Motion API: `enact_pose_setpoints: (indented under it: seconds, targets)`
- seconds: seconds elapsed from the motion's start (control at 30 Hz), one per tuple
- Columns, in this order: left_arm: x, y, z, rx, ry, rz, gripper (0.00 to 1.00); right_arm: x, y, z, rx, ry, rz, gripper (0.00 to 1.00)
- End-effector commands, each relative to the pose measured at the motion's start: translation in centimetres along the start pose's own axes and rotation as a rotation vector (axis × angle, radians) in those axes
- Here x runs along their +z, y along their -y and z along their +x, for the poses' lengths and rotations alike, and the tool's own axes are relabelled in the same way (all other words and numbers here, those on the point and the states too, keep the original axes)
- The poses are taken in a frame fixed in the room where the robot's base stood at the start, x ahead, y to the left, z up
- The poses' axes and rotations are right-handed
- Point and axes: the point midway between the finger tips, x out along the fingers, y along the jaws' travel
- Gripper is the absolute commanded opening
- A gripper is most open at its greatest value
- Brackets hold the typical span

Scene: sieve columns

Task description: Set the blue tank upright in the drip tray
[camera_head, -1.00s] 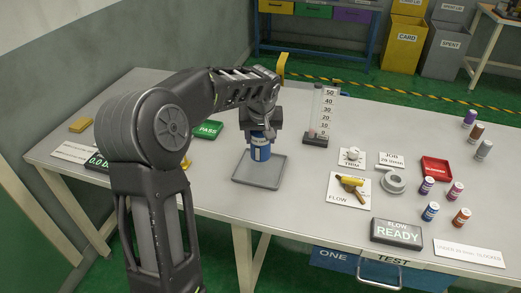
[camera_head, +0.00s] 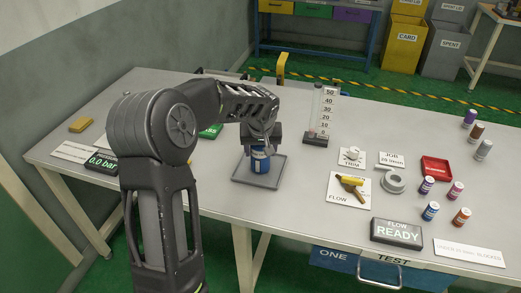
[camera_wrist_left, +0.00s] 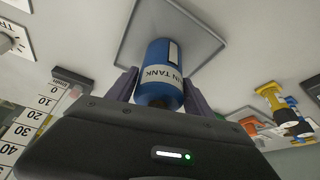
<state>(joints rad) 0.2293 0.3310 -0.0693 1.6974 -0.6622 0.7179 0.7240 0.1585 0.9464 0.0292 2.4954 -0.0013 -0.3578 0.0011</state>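The blue tank (camera_head: 260,161) has a white label band and stands about upright over the middle of the grey drip tray (camera_head: 268,181). My left gripper (camera_head: 261,142) reaches down from above and is shut on the tank's upper part. In the left wrist view the tank (camera_wrist_left: 160,58) sits between the two fingers, with the tray (camera_wrist_left: 137,28) beyond its far end. The tank's base appears at the tray floor, but I cannot tell whether it touches. The gripper hides the tank's top in the head view. My right gripper is not in view.
A graduated column (camera_head: 322,115) stands behind and right of the tray. A yellow flow valve (camera_head: 350,184) on a white plate lies to the right, near a grey ring (camera_head: 392,182). Several small cylinders and a red tray (camera_head: 436,168) are farther right. The table in front of the tray is clear.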

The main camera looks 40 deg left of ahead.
Motion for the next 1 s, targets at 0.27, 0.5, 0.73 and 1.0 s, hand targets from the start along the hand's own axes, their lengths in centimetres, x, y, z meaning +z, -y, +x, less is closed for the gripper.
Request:
enact_pose_setpoints:
  seconds: [0.27, 0.5, 0.73, 1.0]
  targets:
    - [0.0, 0.0, 0.0, 0.0, 0.0, 0.0, 0.75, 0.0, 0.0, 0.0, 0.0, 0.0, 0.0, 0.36]
    - [-0.1, 0.0, -0.4, 0.0, 0.0, 0.0, 0.75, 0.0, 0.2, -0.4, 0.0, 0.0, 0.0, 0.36]
    - [-0.2, -0.1, -3.0, 0.002, -0.003, 0.001, 0.75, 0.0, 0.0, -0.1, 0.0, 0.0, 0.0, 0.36]
    - [-0.2, -0.1, -8.7, 0.002, -0.004, 0.0, 0.75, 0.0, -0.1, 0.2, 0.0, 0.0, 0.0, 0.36]
